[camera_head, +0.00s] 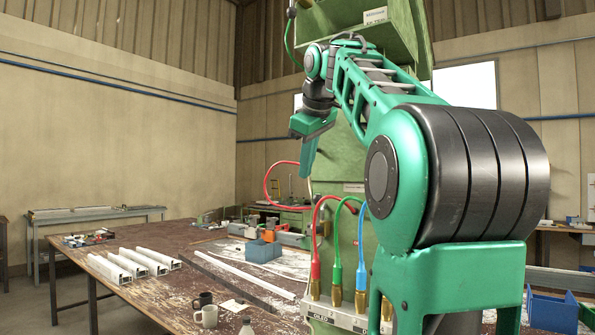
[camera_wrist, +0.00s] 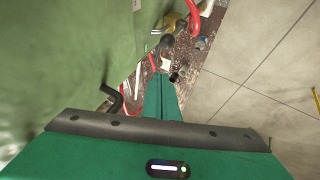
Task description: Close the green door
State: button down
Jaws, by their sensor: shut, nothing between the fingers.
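A tall green machine cabinet (camera_head: 347,172) stands behind my arm in the head view, and my arm covers much of it. In the wrist view a broad green panel (camera_wrist: 70,55) fills the left side, with a dark bent handle or lever (camera_wrist: 113,99) near its lower edge. I cannot tell for sure which panel is the door, or how far open it stands. My gripper (camera_head: 307,160) points down beside the cabinet's left side. Its fingers (camera_wrist: 161,88) are shut together and empty, just right of the panel and apart from the handle.
Red, green and blue hoses (camera_head: 337,240) rise in front of the cabinet. A worn workbench (camera_head: 170,290) on the left holds white profiles (camera_head: 144,262), a blue bin (camera_head: 263,251) and two mugs (camera_head: 206,311). Open floor (camera_wrist: 255,100) shows right of my fingers in the wrist view.

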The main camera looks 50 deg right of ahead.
jog(key=v, duration=1)
jog(key=shift+w+a, duration=0.2)
jog(key=s+a+f+m+g+y, duration=0.1)
jog(key=a+f+m+g+y, duration=0.15)
jog(key=f, duration=1.25)
jog(key=s+a+f+m+g+y, duration=0.1)
jog(key=a+f+m, duration=0.15)
jog(key=f, duration=1.25)
jog(key=s+a+f+m+g, duration=0.1)
jog(key=s+a+f, duration=0.1)
jog(key=s+f, duration=0.3)
jog(key=s+a+f+m, duration=0.1)
jog(key=s+f, duration=0.3)
jog(key=f, duration=0.8)
jog(key=s+a+f+m+g, duration=0.1)
jog(key=s+a+f, duration=0.2)
jog(key=s+f, duration=0.2)
notch_tip(320, 180, down, 3)
jog(key=shift+s+a+f+m+g+y, duration=0.2)
jog(key=shift+s+a+m+g+y, duration=0.05)
jog(key=shift+s+m+g+y, duration=0.15)
